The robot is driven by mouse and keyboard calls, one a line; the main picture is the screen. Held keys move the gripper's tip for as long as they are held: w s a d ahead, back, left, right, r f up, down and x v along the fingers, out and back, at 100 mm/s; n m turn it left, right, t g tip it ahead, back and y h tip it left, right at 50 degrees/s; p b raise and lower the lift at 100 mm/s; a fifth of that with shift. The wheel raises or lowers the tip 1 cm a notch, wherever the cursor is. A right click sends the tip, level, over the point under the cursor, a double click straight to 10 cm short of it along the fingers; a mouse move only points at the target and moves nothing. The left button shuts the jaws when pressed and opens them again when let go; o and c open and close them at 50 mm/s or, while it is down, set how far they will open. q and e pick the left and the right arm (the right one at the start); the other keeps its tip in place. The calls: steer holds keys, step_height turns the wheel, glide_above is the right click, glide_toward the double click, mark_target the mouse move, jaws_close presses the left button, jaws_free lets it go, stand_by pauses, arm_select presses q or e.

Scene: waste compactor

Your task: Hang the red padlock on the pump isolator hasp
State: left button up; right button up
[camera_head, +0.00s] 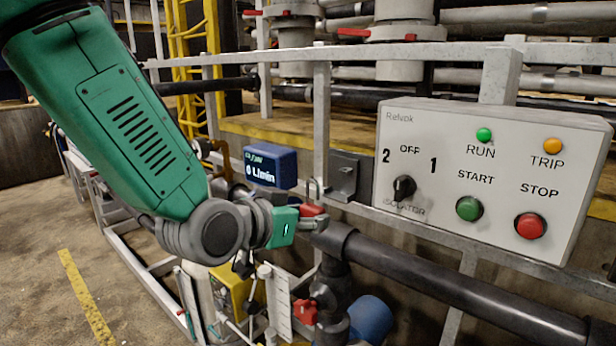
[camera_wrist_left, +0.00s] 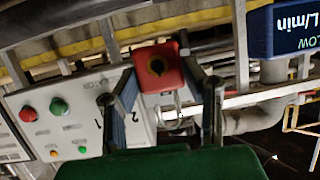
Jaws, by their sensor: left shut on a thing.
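My left gripper (camera_head: 310,217) is shut on the red padlock (camera_head: 313,209), with the padlock's body between the fingers and its metal shackle pointing up. The left wrist view also shows the red padlock (camera_wrist_left: 157,66) between the fingertips of the left gripper (camera_wrist_left: 158,72); its shackle points down in that turned picture. A grey metal plate with a small projecting fitting (camera_head: 344,174), apparently the hasp, is mounted on the rail just right of the padlock. The shackle appears apart from it, though depth is hard to judge. My right gripper is not in view.
A control box (camera_head: 480,180) with an isolator knob, START and STOP buttons stands right of the plate. A blue L/min meter (camera_head: 270,166) is left of the padlock. A dark pipe (camera_head: 450,281) runs below. A red part (camera_head: 304,311) sits lower down.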

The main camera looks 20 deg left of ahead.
mark_target(315, 207)
arm_select(q)
steer(key=r, duration=0.1)
steer(key=a+r, duration=0.1)
steer(key=r, duration=0.1)
steer(key=shift+s+r+h+p, duration=0.15)
steer(key=shift+s+h+p, duration=0.05)
steer(key=shift+h+p, duration=0.1)
steer(key=shift+w+d+r, duration=0.1)
steer(key=shift+w+d, duration=0.85)
steer(key=w, duration=0.3)
steer(key=shift+w+a, duration=0.1)
steer(key=shift+w, duration=0.25)
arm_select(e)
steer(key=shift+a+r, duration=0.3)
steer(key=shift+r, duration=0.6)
arm_select(q)
steer(key=shift+a, duration=0.1)
